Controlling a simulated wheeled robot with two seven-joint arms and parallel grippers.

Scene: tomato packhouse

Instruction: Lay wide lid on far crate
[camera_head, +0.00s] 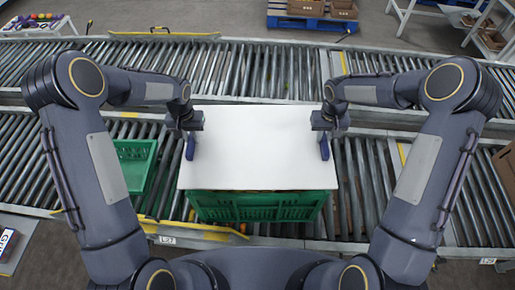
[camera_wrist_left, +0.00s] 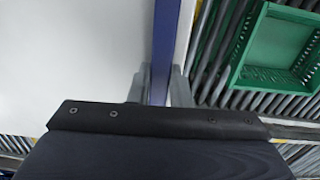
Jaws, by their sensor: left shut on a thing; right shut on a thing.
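The wide white lid (camera_head: 258,140) lies flat between my two grippers, over a green crate (camera_head: 262,208) on the near roller conveyor. Only the crate's near side shows below the lid; its inside is hidden. I cannot tell whether the lid touches the rim. My left gripper (camera_head: 189,146) is shut at the lid's left edge; in the left wrist view its grey fingers (camera_wrist_left: 156,88) close around a blue strip beside the lid's white surface (camera_wrist_left: 75,50). My right gripper (camera_head: 325,146) is shut at the right edge.
A second green crate (camera_head: 136,165), open and seemingly empty, sits to the left on the rollers; the left wrist view shows it too (camera_wrist_left: 275,50). A yellow-edged rail (camera_head: 190,229) runs in front. Another roller conveyor (camera_head: 240,70) runs behind. A cardboard box (camera_head: 505,165) stands far right.

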